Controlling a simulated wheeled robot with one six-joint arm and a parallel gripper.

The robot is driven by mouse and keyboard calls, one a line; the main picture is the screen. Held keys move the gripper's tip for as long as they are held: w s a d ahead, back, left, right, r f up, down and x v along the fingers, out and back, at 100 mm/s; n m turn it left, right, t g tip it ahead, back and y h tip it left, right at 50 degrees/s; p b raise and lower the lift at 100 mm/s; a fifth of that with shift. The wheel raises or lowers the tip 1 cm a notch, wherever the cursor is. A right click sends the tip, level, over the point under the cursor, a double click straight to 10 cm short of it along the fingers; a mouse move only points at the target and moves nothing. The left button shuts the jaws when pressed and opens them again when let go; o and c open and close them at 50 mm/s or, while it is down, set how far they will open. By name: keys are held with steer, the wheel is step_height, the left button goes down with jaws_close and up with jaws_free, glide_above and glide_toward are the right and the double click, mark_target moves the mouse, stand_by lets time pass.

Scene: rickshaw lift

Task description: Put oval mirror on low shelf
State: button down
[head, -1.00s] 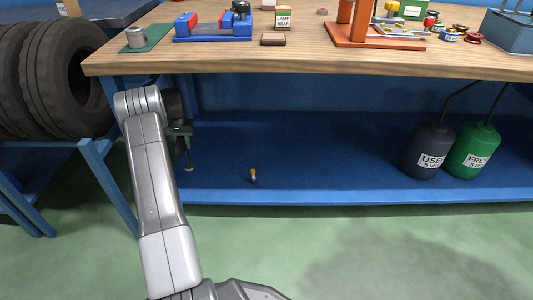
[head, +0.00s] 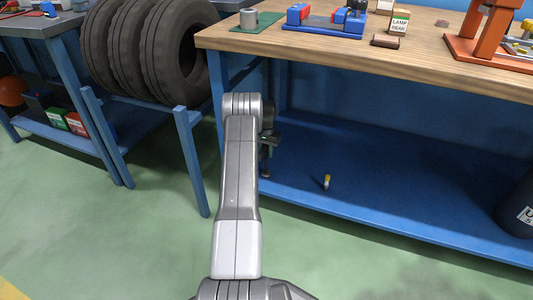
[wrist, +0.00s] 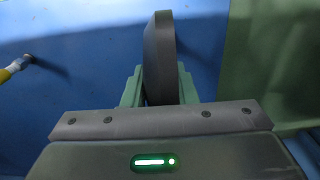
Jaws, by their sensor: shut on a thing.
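My gripper (wrist: 158,88) is shut on a dark, thin, rounded piece (wrist: 158,55), seen nearly edge-on in the wrist view. I take it to be the oval mirror; its glass face does not show. The low shelf (head: 400,185) is the blue board under the wooden workbench. It also fills much of the wrist view (wrist: 70,25) behind the held piece. In the head view my arm's end is at the shelf's left end and largely hides the gripper and the held piece. I cannot tell whether the piece touches the shelf.
A small yellow-tipped tool (head: 326,182) lies on the shelf, also at left in the wrist view (wrist: 14,69). The wooden benchtop (head: 350,55) overhangs the shelf. Tires (head: 150,40) rest on a blue rack at left. A dark jug (head: 518,212) stands far right. The shelf's middle is clear.

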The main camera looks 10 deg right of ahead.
steer(key=c, duration=1.2)
jaws_free()
steer(key=shift+o, duration=0.2)
steer(key=shift+r, duration=0.1)
step_height(320, 180, up, 12)
steer(key=p, duration=0.4)
